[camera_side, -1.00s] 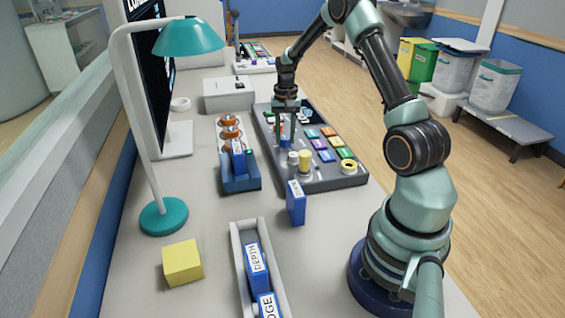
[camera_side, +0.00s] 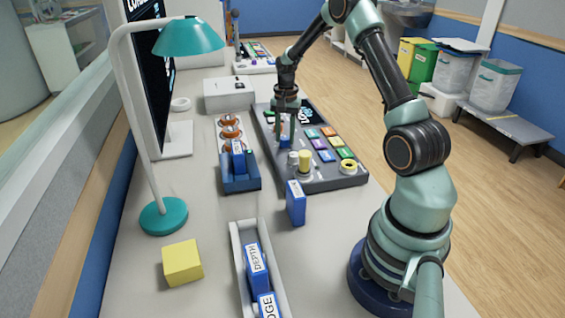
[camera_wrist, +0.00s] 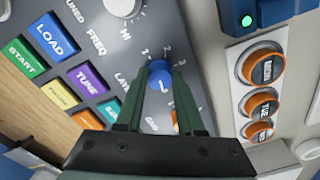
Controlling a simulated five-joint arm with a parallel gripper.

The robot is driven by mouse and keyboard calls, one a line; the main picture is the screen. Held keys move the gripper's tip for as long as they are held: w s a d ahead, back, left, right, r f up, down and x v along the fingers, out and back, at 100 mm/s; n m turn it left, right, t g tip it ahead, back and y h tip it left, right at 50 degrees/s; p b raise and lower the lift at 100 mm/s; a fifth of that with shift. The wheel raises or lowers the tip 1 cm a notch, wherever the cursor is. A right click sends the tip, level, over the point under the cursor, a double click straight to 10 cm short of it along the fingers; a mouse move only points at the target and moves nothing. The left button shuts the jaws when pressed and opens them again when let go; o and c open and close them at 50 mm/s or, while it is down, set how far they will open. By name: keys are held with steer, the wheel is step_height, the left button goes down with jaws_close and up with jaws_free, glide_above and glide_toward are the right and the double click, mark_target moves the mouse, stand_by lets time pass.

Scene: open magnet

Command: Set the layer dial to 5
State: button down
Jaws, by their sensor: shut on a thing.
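The layer dial (camera_wrist: 160,76) is a blue round knob on the grey control panel, with a small white mark on its top. Small numerals including 1, 2 and 3 ring its far side in the wrist view. The partly hidden "LAY" lettering is to its left. My gripper (camera_wrist: 160,84) is shut on the knob, one green finger on each side. In the side view my gripper (camera_side: 284,140) points down onto the panel (camera_side: 330,182), and the blue knob shows low between the fingers. My fingers hide the near numerals, and I cannot read the setting.
A large white knob (camera_wrist: 121,6) and coloured buttons such as LOAD (camera_wrist: 50,38) lie beside the dial. A yellow-topped post (camera_side: 305,160) stands near my gripper. A blue tray (camera_side: 240,183), upright blue block (camera_side: 296,204) and lamp (camera_side: 163,215) stand nearby.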

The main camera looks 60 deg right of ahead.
mark_target(286, 138)
steer(key=c, duration=0.5)
jaws_free()
steer(key=shift+d, duration=0.2)
steer(key=shift+a, duration=0.1)
steer(key=shift+r, duration=0.15)
step_height(286, 138, up, 12)
steer(key=shift+s+f, duration=0.1)
steer(key=shift+s, duration=0.05)
steer(key=shift+a, duration=0.1)
